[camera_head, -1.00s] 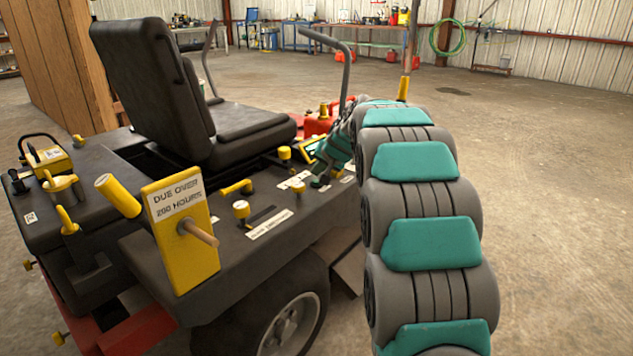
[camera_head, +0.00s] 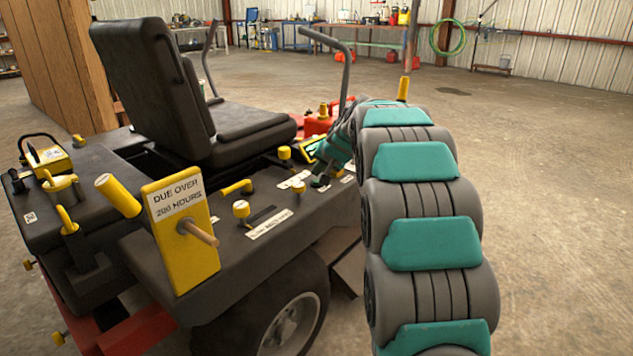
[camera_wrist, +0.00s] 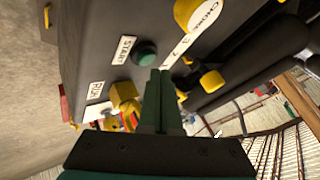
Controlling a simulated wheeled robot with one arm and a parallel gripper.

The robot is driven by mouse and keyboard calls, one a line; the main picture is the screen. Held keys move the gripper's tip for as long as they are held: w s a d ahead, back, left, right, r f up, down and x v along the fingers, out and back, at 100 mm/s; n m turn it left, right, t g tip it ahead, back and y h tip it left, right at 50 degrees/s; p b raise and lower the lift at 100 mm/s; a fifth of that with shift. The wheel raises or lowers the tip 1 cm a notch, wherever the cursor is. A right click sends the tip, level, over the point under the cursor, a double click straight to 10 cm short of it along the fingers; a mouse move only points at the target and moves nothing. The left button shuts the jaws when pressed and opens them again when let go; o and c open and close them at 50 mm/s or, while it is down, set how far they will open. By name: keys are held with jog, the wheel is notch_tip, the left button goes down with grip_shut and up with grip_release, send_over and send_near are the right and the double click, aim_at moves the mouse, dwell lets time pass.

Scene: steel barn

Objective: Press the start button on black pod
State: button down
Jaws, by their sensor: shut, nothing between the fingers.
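The black pod (camera_head: 318,222) is the mower's side console beside the seat, and its dark face (camera_wrist: 160,22) fills the upper part of the wrist view. The round dark green start button (camera_wrist: 145,54) sits on it beside a white START label (camera_wrist: 124,50). My gripper (camera_wrist: 161,72) is shut and empty. Its fingertips appear just below and right of the button; I cannot tell whether they touch it. In the head view my gripper (camera_head: 319,178) is low over the pod, partly hidden by my arm, and I cannot make out the button there.
A yellow CHOKE knob (camera_wrist: 194,14), a RUN label (camera_wrist: 96,90) and yellow knobs (camera_wrist: 212,81) are close around the fingers. A yellow tag plate (camera_head: 182,252) stands at the pod's near end. The black seat (camera_head: 155,85) is to the left. Open floor lies right.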

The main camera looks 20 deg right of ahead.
jog(key=shift+f, duration=0.4)
jog(key=shift+f+b, duration=0.4)
dwell(0.5)
dwell(0.4)
jog(key=shift+r+p, duration=0.55)
jog(key=shift+r, duration=0.3)
notch_tip(320, 180, up, 5)
jog(key=p, duration=0.3)
dwell(0.4)
